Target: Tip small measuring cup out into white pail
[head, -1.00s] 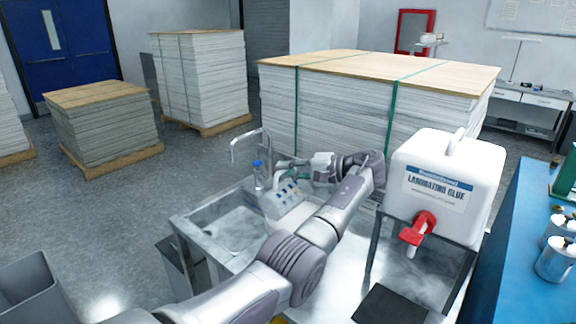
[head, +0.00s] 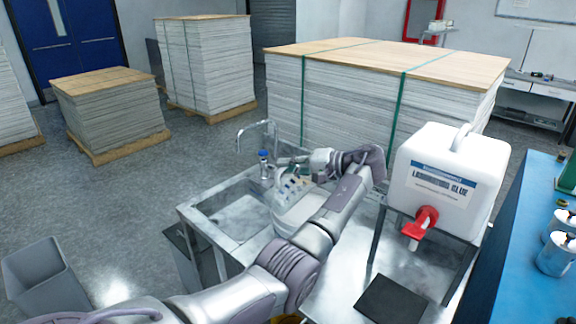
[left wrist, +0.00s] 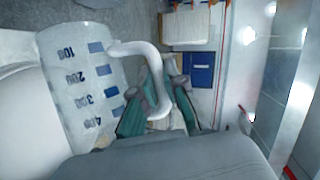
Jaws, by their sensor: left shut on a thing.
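My left gripper (head: 292,162) is over the counter beside the sink, shut on the measuring cup's handle. The cup (head: 289,182) is pale with blue marks, partly covered by the gripper. In the left wrist view the cup (left wrist: 82,75) is translucent, with blue marks and numbers from 100 to 400 that read upside down. Its white handle lies between the teal fingers (left wrist: 160,105). The cup's contents do not show. A pale rounded body (head: 298,210) shows just below the cup, partly behind my arm; I cannot tell whether it is the white pail. My right gripper is out of view.
A white laminating glue tank (head: 445,180) with a red tap stands on a frame to the right. A tall faucet (head: 258,135) rises behind the metal sink (head: 232,215). A dark pad (head: 390,299) lies at the front. A grey bin (head: 40,279) stands on the floor.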

